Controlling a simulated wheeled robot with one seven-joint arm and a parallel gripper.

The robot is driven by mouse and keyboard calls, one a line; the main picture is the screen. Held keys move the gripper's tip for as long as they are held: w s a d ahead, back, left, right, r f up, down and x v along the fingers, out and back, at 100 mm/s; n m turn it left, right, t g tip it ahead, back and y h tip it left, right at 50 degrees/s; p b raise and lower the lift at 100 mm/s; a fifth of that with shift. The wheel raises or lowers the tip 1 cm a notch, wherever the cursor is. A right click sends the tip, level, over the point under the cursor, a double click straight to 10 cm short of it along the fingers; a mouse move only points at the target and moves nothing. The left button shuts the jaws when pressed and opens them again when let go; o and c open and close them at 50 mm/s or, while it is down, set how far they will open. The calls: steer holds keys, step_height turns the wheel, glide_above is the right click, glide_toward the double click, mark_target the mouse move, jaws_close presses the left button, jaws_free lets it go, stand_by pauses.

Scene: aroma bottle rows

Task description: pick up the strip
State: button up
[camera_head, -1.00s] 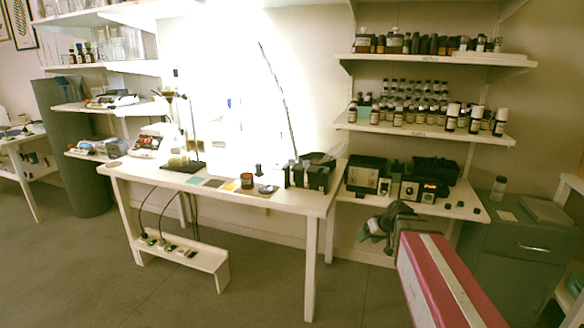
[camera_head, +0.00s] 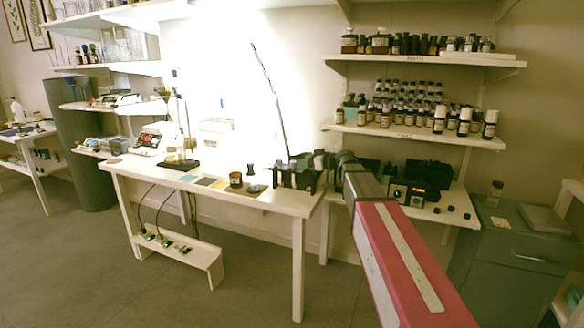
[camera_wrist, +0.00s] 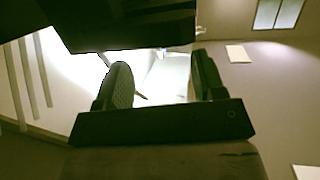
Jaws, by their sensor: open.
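I cannot make out the strip for certain in either view. A thin brown sliver (camera_wrist: 141,95) shows between the fingers in the wrist view, too small to name. My gripper (camera_wrist: 160,75) is open, its two dark padded fingers apart with a bright surface behind them. In the head view my gripper (camera_head: 340,160) is at the right end of the white table (camera_head: 225,192), close to a group of black holders (camera_head: 298,175). My gripper and arm partly cover that end of the table and the shelf behind it.
An amber jar (camera_head: 236,179), flat coloured pieces and a dark dish (camera_head: 256,189) lie left of the holders. A lamp-like thin dark line (camera_head: 268,95) rises behind. Wall shelves hold many bottles (camera_head: 415,115). A grey cabinet (camera_head: 515,250) stands right. The floor in front is clear.

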mark_target(295, 162)
steer(key=x, duration=0.6)
steer(key=shift+w+f, duration=0.1)
steer(key=shift+f, duration=0.35)
steer(key=c, duration=0.8)
